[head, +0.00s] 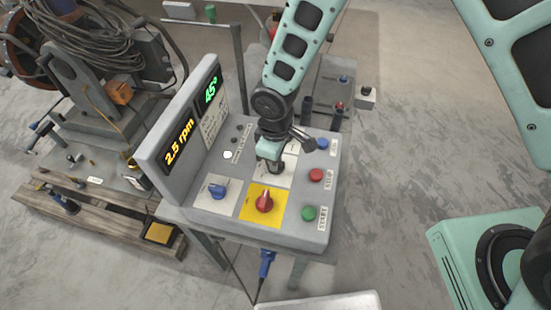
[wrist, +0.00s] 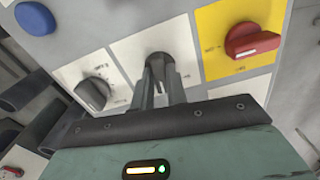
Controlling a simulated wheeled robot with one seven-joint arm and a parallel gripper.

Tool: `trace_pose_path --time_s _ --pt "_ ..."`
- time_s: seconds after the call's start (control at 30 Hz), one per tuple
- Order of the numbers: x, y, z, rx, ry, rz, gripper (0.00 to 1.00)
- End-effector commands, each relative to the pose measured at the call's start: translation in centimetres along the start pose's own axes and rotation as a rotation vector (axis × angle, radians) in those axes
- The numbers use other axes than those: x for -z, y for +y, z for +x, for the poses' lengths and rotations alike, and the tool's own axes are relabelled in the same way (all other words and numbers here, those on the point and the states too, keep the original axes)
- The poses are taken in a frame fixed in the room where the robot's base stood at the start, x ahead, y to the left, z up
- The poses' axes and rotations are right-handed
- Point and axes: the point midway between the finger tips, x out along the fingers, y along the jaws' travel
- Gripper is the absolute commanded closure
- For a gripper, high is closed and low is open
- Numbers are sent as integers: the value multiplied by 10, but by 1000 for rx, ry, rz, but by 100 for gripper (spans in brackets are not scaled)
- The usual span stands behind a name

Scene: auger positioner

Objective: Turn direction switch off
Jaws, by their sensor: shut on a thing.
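My gripper (head: 275,168) is over the sloping control panel (head: 232,228), pointing down at a white plate. In the wrist view its two fingers (wrist: 162,88) are shut around a dark rotary knob (wrist: 157,64) on the middle white plate (wrist: 130,52). Most of that knob is hidden by the fingers, so its turned position cannot be told. The labels by it are too small to read, so I cannot confirm from lettering that it is the direction switch. Another dark rotary knob (wrist: 94,92) sits on the white plate to the left.
A red rotary knob (head: 264,202) on a yellow plate and a blue knob (head: 217,189) are close by. A blue button (head: 322,143), red button (head: 316,175) and green button (head: 309,213) line the right edge. A display (head: 190,125) reads 2.5 rpm and 45°.

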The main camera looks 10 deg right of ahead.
Motion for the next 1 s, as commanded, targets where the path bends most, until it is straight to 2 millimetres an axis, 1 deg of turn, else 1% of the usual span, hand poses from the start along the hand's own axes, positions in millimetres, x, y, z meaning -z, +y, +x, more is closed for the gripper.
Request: trace_pose_path --time_s 0.1,0.3,0.8,0.83,0.87,0.9,1.0 --pt "0 1 0 -1 1 -55 100" --pt "0 1 -1 -1 2 -109 100" --pt "1 1 -1 -1 2 -127 100" --pt "1 1 -1 -1 2 -127 77" --pt "1 1 -1 -1 2 -127 69" --pt "1 0 -1 -1 2 -127 64" --pt "0 0 -1 -1 1 -127 64"
